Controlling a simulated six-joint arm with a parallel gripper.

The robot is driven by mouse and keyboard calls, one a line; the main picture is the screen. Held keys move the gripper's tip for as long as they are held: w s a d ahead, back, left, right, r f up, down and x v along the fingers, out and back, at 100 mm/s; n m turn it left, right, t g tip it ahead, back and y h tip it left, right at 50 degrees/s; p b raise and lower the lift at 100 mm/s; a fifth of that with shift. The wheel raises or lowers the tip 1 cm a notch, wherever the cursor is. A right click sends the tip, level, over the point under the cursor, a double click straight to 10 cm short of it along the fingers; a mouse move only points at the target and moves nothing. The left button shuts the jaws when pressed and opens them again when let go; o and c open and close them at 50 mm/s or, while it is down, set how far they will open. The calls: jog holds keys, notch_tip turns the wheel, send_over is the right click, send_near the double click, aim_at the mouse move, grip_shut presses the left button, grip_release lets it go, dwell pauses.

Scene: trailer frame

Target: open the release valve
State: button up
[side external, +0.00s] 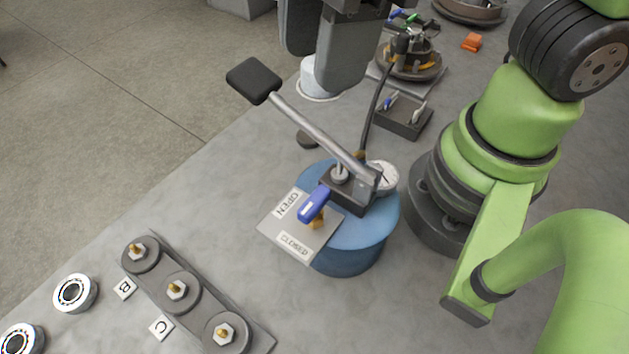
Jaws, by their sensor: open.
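The release valve has a blue lever (314,203) on a brass body (317,223). It sits at the front of a blue round pump base (350,262), over a grey plate (270,228) marked OPEN and CLOSED. The lever slants beside the OPEN label (287,203), above the CLOSED label (294,245); its exact setting is hard to tell. My gripper (318,62) hangs at the top centre, partly cut off by the frame. Its grey fingers are apart, with nothing seen held, well above and behind the valve.
A long pump handle (315,128) with a black pad (253,80) slants over the base. A gauge (382,177) and black hose (372,115) stand behind the lever. A rack with studs (178,290) lies at front left. A dark tray (403,117) sits behind.

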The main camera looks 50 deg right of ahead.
aim_at(314, 200)
jog(key=a+f+n, duration=0.1)
jog(key=f, duration=0.3)
jog(key=s+a+f+n+h, duration=0.1)
jog(key=f+n, duration=0.1)
jog(key=f, duration=0.2)
jog(key=s+a+f+n, duration=0.1)
jog(key=a+f, duration=0.1)
jog(key=f, duration=0.2)
jog(key=shift+f+n+g, duration=0.25)
jog(key=shift+n+g, duration=0.15)
grip_shut()
